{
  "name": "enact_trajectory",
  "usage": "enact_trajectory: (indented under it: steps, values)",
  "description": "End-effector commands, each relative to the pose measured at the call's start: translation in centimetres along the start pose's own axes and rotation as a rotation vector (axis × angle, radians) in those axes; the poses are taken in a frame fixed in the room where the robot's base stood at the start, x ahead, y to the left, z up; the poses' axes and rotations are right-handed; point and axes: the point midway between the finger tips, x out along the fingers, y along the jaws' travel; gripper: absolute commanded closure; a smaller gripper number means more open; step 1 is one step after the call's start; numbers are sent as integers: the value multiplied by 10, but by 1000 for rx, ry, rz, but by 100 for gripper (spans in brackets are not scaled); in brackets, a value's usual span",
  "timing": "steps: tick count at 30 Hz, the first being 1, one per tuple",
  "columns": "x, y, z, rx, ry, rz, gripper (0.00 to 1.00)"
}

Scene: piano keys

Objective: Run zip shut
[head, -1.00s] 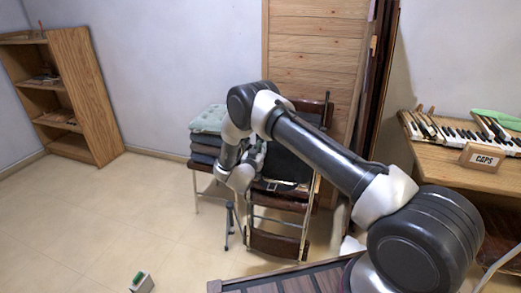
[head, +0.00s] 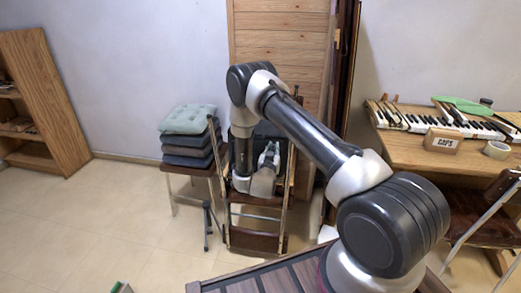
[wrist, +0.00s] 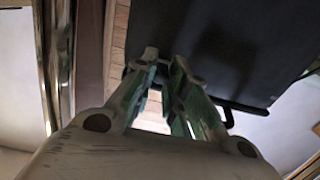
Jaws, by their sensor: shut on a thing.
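A black case or bag (wrist: 225,40) fills the upper right of the wrist view, with a dark handle-like loop at its lower edge. In the head view it sits on a folding chair (head: 258,243), mostly hidden behind my arm. My gripper (wrist: 165,75) is at the left edge of the black case in the wrist view, its green-lined fingers drawn close together at the tips. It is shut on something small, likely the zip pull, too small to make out. In the head view my gripper (head: 270,155) is in front of the chair. The zip line itself cannot be made out.
A stack of cushions (head: 188,136) sits on another chair to the left. A wooden panel (head: 282,40) stands behind. A desk (head: 410,150) with piano keys (head: 440,122) is at right.

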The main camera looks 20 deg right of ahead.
Motion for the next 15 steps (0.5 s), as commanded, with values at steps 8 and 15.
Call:
enact_trajectory:
  steps: [8,15]
  values:
    - [-1,15,1,-2,-2,2,100]
    - [-1,16,1,-3,-2,6,100]
